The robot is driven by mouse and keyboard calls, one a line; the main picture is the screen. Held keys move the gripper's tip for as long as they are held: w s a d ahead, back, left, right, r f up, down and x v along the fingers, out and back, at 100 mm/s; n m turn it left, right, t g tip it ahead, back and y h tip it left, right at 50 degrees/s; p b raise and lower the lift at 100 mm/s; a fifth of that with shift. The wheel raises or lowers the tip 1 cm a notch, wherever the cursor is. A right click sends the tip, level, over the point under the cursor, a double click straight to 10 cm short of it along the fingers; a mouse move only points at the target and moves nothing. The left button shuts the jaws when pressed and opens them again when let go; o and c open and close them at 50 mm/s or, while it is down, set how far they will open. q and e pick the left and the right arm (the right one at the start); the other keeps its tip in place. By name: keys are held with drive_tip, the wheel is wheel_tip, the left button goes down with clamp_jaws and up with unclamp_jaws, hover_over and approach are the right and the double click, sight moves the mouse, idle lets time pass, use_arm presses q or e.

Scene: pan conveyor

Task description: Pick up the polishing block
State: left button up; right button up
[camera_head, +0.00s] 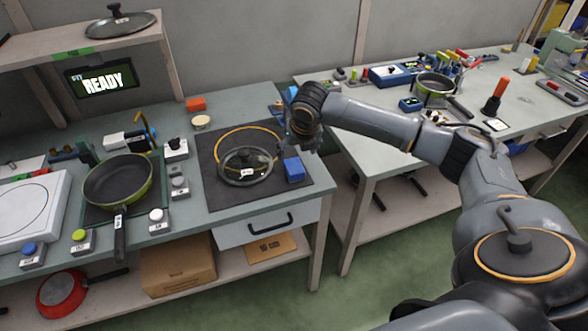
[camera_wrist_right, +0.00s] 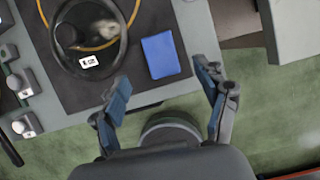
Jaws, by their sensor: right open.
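A blue block (camera_head: 293,169), which fits the polishing block, lies on the dark mat (camera_head: 222,190) near its right edge, beside a glass lid. In the right wrist view the blue block (camera_wrist_right: 163,56) lies flat, ahead of and between the spread fingers. My right gripper (camera_head: 303,138) is open and empty, reaching down over the back right of the mat. In the right wrist view its fingers (camera_wrist_right: 164,78) stand apart on either side of the block's line, not touching it. My left gripper is not in view.
The glass lid (camera_head: 245,167) with a dark knob sits just left of the block, partly over an orange ring (camera_head: 217,143). A second table (camera_head: 375,135) stands to the right across a gap.

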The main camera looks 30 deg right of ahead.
sight(294, 165)
drive_tip(key=x, duration=0.3)
drive_tip(key=shift+w+d+f, duration=0.1)
drive_tip(key=shift+f, duration=0.7)
drive_tip(key=p+x, duration=0.1)
drive_tip(key=x, duration=0.3)
drive_tip(key=shift+f, duration=0.25)
drive_tip(key=shift+c, duration=0.4)
drive_tip(key=c, duration=1.2)
drive_tip(key=shift+r, duration=0.1)
